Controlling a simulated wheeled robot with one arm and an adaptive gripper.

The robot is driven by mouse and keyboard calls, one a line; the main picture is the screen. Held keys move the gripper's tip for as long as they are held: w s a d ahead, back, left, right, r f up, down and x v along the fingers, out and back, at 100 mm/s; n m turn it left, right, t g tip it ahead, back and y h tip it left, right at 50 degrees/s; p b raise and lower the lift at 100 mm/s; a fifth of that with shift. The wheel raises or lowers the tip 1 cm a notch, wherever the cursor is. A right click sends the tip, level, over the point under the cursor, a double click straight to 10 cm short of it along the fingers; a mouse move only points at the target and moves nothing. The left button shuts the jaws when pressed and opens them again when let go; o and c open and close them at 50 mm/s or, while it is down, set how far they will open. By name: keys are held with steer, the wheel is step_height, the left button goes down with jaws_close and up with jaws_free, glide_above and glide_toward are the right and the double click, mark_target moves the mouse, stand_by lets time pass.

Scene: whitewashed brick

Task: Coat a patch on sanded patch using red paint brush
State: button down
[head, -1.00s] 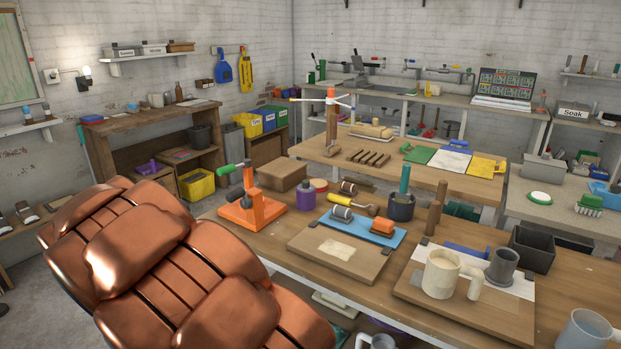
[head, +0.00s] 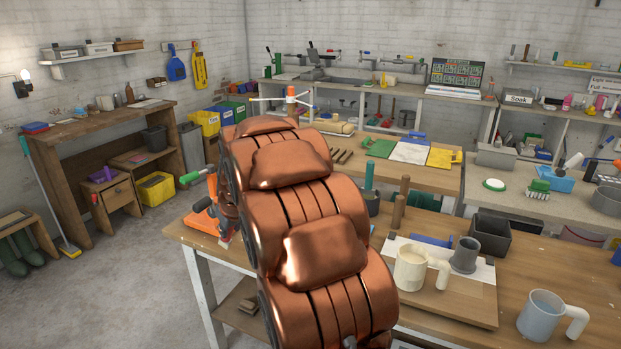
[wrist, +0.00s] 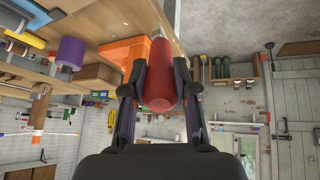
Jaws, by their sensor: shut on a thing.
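The red paint brush shows in the wrist view as a thick red handle (wrist: 160,75) between my fingers. My gripper (wrist: 160,82) is shut on it. In the head view my copper arm hides most of my gripper; a pale brush tip (head: 224,243) pokes out low at the arm's left edge, by the table's left end.
An orange stand (head: 205,218) is close beside my gripper at the table's left end. A dark box (head: 490,236) and blue-grey mug (head: 541,315) stand farther right. Floor at left is open.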

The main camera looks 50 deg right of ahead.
steer(key=s+d+r+p, duration=0.2)
steer(key=s+d+r, duration=0.25)
steer(key=d, duration=0.55)
steer(key=s+d+r+p, duration=0.1)
steer(key=s+d+r, duration=0.4)
steer(key=d, duration=0.5)
steer(key=shift+s+a+f+b, duration=0.1)
steer(key=shift+s+f+b, duration=0.15)
steer(key=shift+f, duration=1.15)
steer(key=shift+s+f+b, duration=0.15)
steer(key=shift+s+f, duration=0.1)
steer(key=shift+f, duration=1.1)
